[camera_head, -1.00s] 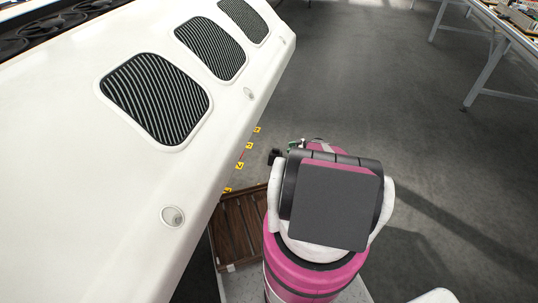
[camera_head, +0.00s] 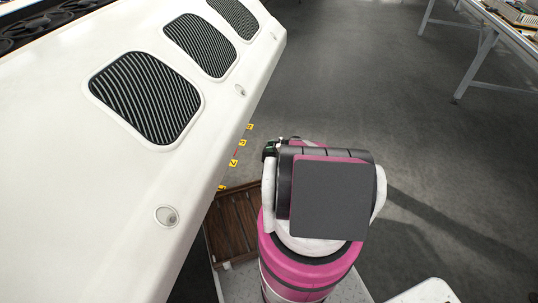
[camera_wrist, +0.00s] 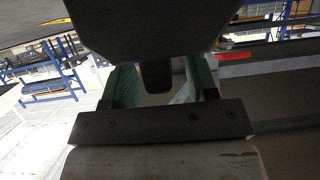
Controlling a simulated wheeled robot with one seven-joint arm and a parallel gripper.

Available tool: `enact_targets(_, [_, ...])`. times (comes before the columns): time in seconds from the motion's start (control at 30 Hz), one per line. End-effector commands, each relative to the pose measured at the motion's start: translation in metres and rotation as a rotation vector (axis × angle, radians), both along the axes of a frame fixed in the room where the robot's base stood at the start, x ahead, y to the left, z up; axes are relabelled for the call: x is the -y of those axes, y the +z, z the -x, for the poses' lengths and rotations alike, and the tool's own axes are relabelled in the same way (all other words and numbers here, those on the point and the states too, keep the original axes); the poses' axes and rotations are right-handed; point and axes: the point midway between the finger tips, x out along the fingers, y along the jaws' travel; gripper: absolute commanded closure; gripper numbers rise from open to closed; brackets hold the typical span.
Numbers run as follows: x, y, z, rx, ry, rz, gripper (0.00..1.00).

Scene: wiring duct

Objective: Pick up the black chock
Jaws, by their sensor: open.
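My gripper (camera_wrist: 160,72) shows in the wrist view with its two green fingers apart. A large dark shape (camera_wrist: 150,28) covers the top middle of that view and hides the finger ends. A narrow dark tab on it hangs down between the fingers. I cannot tell whether this shape is the black chock or a part of my own. In the head view my pink and white arm hides most of the gripper. I cannot make out the chock for certain there.
A long white casing (camera_head: 120,190) with dark ribbed vents fills the left, close beside my arm. Below its edge are a brown slatted panel (camera_head: 235,225) and several yellow markers (camera_head: 233,163). Grey floor (camera_head: 340,70) is open ahead. A table (camera_head: 485,40) stands at upper right.

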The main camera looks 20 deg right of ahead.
Motion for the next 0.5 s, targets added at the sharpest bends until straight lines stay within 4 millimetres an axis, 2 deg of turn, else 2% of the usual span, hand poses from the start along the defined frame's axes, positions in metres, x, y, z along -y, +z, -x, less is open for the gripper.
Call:
enact_targets(0.27, [-0.0047,-0.0023,-0.0027,-0.001,0.0,0.001,0.47])
enact_targets(0.4, [-0.0045,-0.0023,-0.0026,0.0,0.0,0.0,0.92])
enact_targets(0.43, [-0.0045,-0.0023,-0.0026,0.0,0.0,0.0,1.0])
enact_targets(0.5, [-0.0044,-0.0022,-0.0026,0.0,0.0,0.0,1.0])
